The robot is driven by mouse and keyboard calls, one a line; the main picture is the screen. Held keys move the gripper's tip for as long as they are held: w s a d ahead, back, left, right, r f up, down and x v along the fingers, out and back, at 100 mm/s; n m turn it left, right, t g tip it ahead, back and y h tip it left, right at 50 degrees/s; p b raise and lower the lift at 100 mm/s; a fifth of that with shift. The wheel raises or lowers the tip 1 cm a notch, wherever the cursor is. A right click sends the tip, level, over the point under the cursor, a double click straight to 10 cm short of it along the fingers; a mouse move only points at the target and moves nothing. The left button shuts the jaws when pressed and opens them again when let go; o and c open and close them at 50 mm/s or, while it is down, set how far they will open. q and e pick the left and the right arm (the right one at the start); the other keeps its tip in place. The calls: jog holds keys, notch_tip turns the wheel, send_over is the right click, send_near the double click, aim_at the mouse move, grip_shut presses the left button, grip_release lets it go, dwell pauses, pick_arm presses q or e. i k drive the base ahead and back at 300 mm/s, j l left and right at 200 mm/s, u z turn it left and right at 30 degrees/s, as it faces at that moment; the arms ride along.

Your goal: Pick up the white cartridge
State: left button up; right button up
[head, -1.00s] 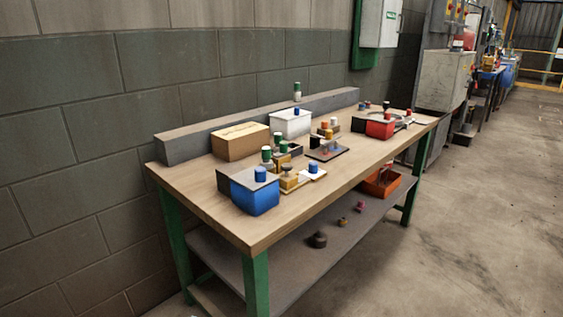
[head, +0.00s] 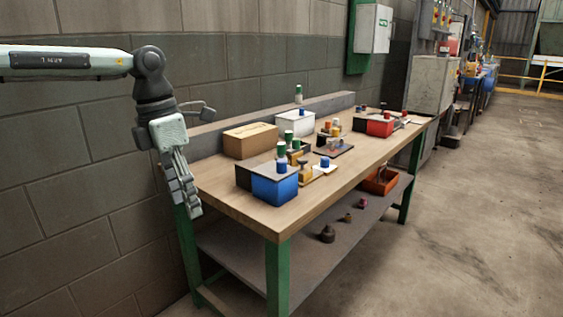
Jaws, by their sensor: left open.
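A small white cartridge with a green top (head: 298,96) stands upright at the back of the workbench, by the grey ledge and behind the white bin. Other green-topped pieces (head: 282,148) stand nearer, behind the blue bin; their lower parts are partly hidden, so I cannot tell whether they are white cartridges too. My left gripper (head: 185,200) hangs fingers down at the bench's left end, open and empty, well apart from the cartridge. My right gripper is not in view.
The wooden bench (head: 236,203) carries a blue bin (head: 273,188), a cardboard box (head: 250,141), a white bin (head: 294,124) and a red bin (head: 380,128). An orange bin (head: 380,181) sits on the lower shelf. The block wall stands close behind; floor at right is clear.

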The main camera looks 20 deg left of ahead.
aim_at(280, 147)
jog(key=i, duration=1.5)
